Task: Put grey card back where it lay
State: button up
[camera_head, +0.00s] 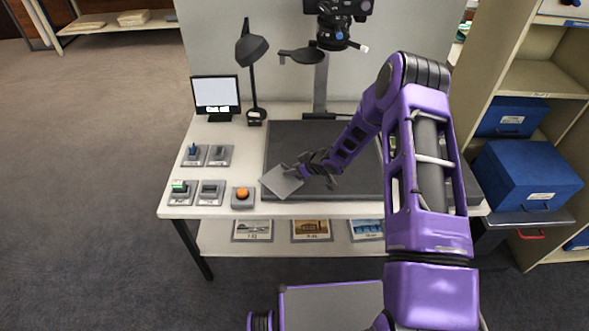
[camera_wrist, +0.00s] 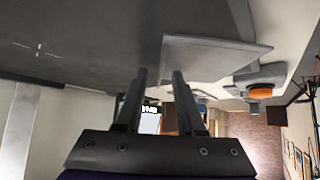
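The grey card (camera_head: 283,181) is a flat light grey square. It lies at the front left corner of the dark mat (camera_head: 290,135), over the mat's left edge. In the wrist view the card (camera_wrist: 215,55) is just beyond my fingertips, up and to the right. My gripper (camera_head: 296,171) is low over the card's right side. In the wrist view the two fingers of my gripper (camera_wrist: 158,72) are parted, with nothing seen between them. The right fingertip overlaps the card's near edge in the picture; I cannot tell whether it touches.
An orange-topped button box (camera_head: 243,197) stands just left of the card. Several small grey holders (camera_head: 210,193), a monitor (camera_head: 216,97) and a lamp (camera_head: 252,50) stand further left. A camera stand (camera_head: 320,85) rises behind the mat. Blue boxes (camera_head: 525,175) fill shelves at right.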

jog(key=p+v, duration=0.3)
jog(key=v, duration=1.4)
jog(key=shift+s, duration=0.25)
jog(key=shift+d+r, duration=0.1)
